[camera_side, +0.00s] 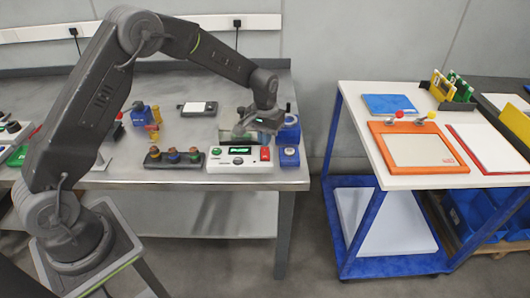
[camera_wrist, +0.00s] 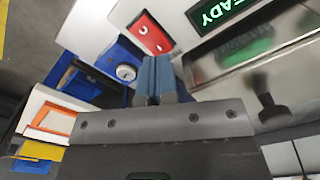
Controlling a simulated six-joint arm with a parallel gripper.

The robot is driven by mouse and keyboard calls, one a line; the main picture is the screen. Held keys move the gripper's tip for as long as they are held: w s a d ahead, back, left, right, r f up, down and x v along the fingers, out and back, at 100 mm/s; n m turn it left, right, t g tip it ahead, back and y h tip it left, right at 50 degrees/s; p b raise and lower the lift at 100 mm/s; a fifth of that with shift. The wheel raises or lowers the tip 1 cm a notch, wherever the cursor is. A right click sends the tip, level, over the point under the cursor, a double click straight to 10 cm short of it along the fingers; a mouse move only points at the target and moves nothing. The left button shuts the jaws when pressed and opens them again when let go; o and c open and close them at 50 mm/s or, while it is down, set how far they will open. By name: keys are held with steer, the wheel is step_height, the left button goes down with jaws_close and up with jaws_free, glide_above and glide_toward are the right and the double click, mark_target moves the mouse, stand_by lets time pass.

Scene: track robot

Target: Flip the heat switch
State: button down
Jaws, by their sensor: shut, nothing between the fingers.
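A white control box (camera_side: 238,164) stands near the right front of the grey bench, with a lit green display (camera_side: 240,150). A red rocker switch (camera_side: 265,154) with white marks is at the box's right end; I take it for the heat switch. In the wrist view the red switch (camera_wrist: 148,35) is just beyond my gripper (camera_wrist: 156,72), and the display (camera_wrist: 220,10) reads "READY". My fingers are shut and empty, apart from the switch as far as I can tell. In the side view my gripper (camera_side: 264,124) hangs above and behind the box; its fingertips are not clear.
A blue box (camera_side: 289,157) with a round silver lock (camera_wrist: 126,72) stands right beside the control box. A clear-sided metal device (camera_side: 238,136) is behind.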

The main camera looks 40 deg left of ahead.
steer(key=shift+f, duration=1.35)
stand_by(0.6)
steer(key=shift+r, duration=3.55)
